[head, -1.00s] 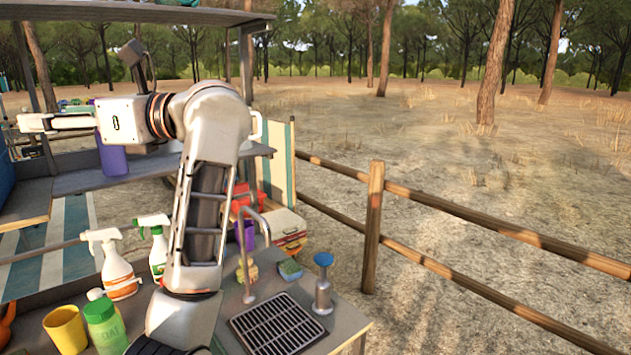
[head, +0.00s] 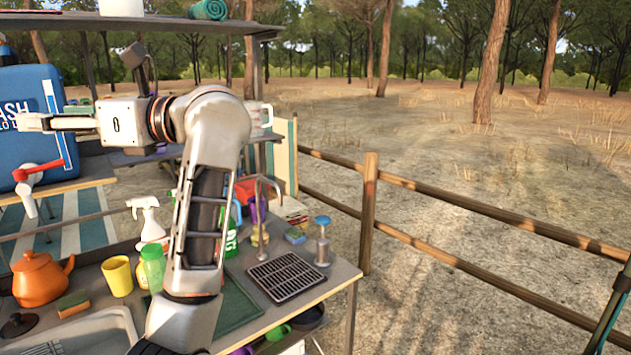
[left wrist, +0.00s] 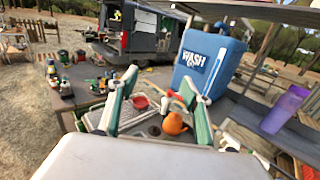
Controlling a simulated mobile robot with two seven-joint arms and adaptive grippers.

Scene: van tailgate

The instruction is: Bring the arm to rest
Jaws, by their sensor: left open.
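My left arm rises from the bottom of the head view, bends at the top and points left. My left gripper (head: 62,123) is at its end, raised above the counter, in front of the blue WASH container (head: 85,92) in the picture. In the left wrist view the two fingers of the left gripper (left wrist: 158,80) stand wide apart with nothing held between them. The blue WASH container (left wrist: 210,65) and the orange teapot (left wrist: 175,124) show beyond the fingers. My right gripper is in neither view.
A shelf (head: 170,24) hangs above. A wooden fence (head: 369,215) runs at the right, with open ground beyond.

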